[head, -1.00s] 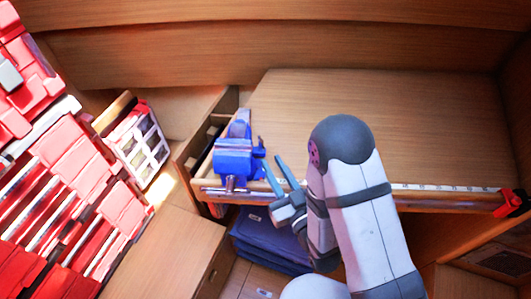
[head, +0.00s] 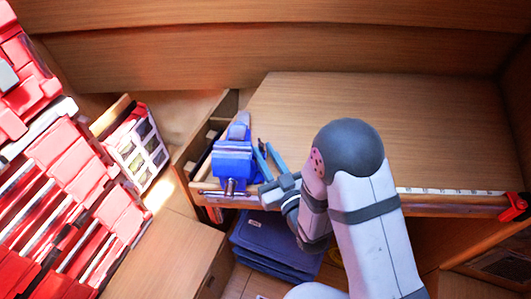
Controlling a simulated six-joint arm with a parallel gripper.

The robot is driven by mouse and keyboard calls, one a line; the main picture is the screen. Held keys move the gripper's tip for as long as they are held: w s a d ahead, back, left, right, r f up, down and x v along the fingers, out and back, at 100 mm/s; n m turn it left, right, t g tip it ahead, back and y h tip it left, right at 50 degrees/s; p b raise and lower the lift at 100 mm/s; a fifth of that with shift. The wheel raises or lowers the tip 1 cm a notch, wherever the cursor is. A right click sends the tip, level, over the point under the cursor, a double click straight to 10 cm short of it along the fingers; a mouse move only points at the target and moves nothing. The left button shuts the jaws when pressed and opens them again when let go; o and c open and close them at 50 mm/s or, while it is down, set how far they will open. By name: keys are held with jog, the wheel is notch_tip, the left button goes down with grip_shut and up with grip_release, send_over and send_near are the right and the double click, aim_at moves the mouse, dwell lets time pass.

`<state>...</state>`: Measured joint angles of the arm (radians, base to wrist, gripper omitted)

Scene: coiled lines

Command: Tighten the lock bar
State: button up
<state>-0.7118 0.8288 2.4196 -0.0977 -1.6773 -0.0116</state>
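A blue vise (head: 234,160) is at the front left corner of the wooden bench. A short metal bar (head: 230,187) shows at its lower front; I take this as the lock bar, but its angle is hard to make out. My gripper (head: 265,145) is just right of the vise, with its two blue-grey fingers apart and pointing up and slightly left. Nothing shows between them. The left finger is close to the vise's right side; I cannot tell whether it touches. The gripper is apart from the metal bar in the picture.
The bench top (head: 380,120) is wide and bare. A measuring strip with a red clamp (head: 512,207) runs along its front edge. Blue folded items (head: 268,238) lie below. Red tool cases (head: 70,165) and a white-and-red organizer (head: 140,145) stand at the left.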

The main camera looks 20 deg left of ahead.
grip_shut()
jog(key=shift+s+a, duration=0.1)
jog(key=shift+m+t+h+b, duration=0.3)
jog(key=shift+m+h+b, duration=0.1)
jog(key=shift+b, duration=0.05)
jog(key=shift+s+m+t+h, duration=0.1)
jog(key=shift+m+t+h, duration=0.2)
jog(key=shift+o, duration=0.3)
grip_release()
